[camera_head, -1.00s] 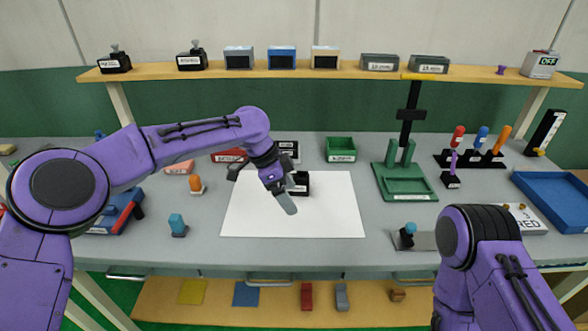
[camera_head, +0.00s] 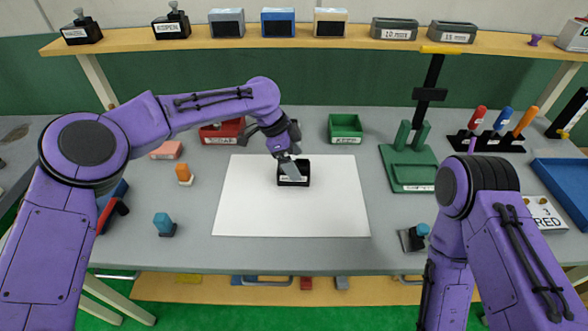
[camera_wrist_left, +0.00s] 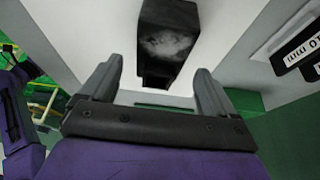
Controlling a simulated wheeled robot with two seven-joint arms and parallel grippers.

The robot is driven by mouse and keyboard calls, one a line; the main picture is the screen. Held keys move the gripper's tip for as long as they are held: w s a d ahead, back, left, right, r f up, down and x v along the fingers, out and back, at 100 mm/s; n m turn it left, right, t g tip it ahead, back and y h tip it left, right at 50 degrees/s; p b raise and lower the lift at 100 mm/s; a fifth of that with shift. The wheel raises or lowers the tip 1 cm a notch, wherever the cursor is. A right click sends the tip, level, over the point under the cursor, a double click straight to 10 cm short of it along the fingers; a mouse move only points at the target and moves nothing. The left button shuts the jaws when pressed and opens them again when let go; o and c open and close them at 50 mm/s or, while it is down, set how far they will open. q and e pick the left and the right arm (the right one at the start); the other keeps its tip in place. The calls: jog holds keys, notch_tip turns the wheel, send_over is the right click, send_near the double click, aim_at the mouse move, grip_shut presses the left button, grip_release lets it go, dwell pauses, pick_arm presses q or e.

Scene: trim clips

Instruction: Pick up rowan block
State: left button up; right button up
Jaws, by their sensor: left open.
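A black block (camera_head: 294,180) with a white label on its front stands on the white sheet (camera_head: 290,215); the label is too small to read, so I cannot tell if it is the rowan block. My left gripper (camera_head: 285,164) is over the back left part of this block, with its fingers pointing down towards it. In the left wrist view the dark block (camera_wrist_left: 168,35) shows beyond the open, empty fingers (camera_wrist_left: 155,82), roughly in line with the gap between them. Whether a finger touches it I cannot tell. My right arm is at the right, its gripper not visible.
A red bin (camera_head: 222,132) and a green bin (camera_head: 345,128) stand behind the sheet. A green stand (camera_head: 408,170) is to the right, a blue tray (camera_head: 565,185) at the far right. Small orange (camera_head: 184,173) and blue (camera_head: 163,224) pieces stand left. The sheet's front is clear.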

pick_arm(q)
jog(key=shift+x, duration=0.8)
jog(key=shift+w+d+f, duration=0.1)
jog(key=shift+d+f, duration=0.1)
jog(key=shift+f, duration=0.1)
jog(key=shift+s, duration=0.25)
jog(key=shift+c, duration=0.9)
jog(key=shift+w, duration=0.1)
jog(key=c, duration=1)
jog(key=shift+c, duration=0.2)
